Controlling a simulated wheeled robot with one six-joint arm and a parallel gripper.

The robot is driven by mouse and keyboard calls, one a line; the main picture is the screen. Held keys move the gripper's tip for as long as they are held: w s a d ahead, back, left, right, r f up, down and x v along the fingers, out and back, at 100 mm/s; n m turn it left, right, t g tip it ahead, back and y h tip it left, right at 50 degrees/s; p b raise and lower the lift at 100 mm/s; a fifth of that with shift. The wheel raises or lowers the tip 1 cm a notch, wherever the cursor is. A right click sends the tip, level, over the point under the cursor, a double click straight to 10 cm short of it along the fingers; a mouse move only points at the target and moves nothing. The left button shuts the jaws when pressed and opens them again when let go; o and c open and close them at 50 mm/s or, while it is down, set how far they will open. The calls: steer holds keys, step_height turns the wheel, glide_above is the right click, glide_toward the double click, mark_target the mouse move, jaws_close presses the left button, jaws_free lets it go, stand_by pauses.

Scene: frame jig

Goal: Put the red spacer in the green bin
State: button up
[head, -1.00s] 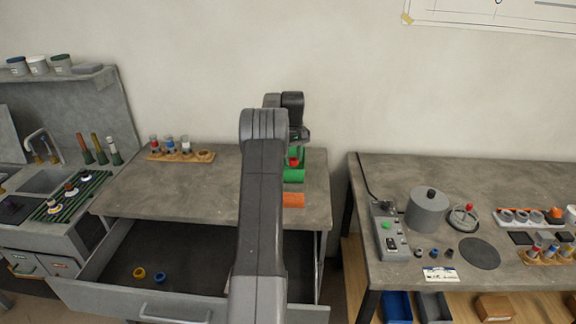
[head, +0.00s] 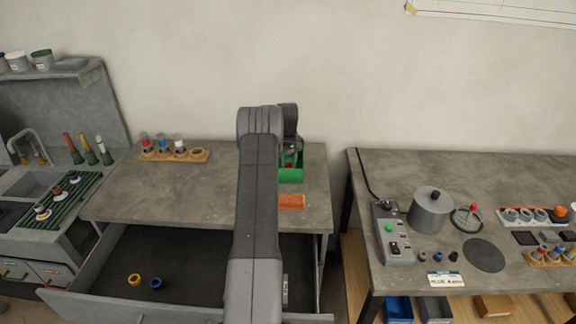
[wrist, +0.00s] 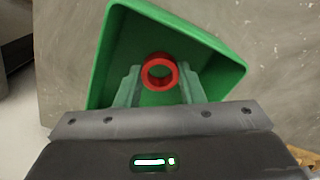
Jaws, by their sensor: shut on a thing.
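The red spacer (wrist: 145,73) is a short ring with an open middle. In the wrist view it sits between the two fingertips of my gripper (wrist: 159,82), which is shut on it. The green bin (wrist: 226,72) is an open tray on the left table, directly below the spacer in the wrist view. How far the spacer is above the bin floor I cannot tell. In the head view the green bin (head: 290,175) shows beside my arm, and my gripper (head: 291,153) is over it, partly hidden. The spacer cannot be made out clearly there.
An orange bin (head: 291,201) stands in front of the green one. The drawer (head: 185,265) below is open, holding a yellow ring (head: 134,280) and a blue ring (head: 156,284). The table's middle is clear.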

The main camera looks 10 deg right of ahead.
mark_target(288, 165)
steer(key=shift+f, duration=1)
steer(key=o, duration=1)
steer(key=shift+c, duration=0.2)
steer(key=shift+r, duration=0.1)
step_height(288, 165, up, 12)
steer(key=shift+r+b, duration=0.1)
steer(key=shift+b, duration=0.9)
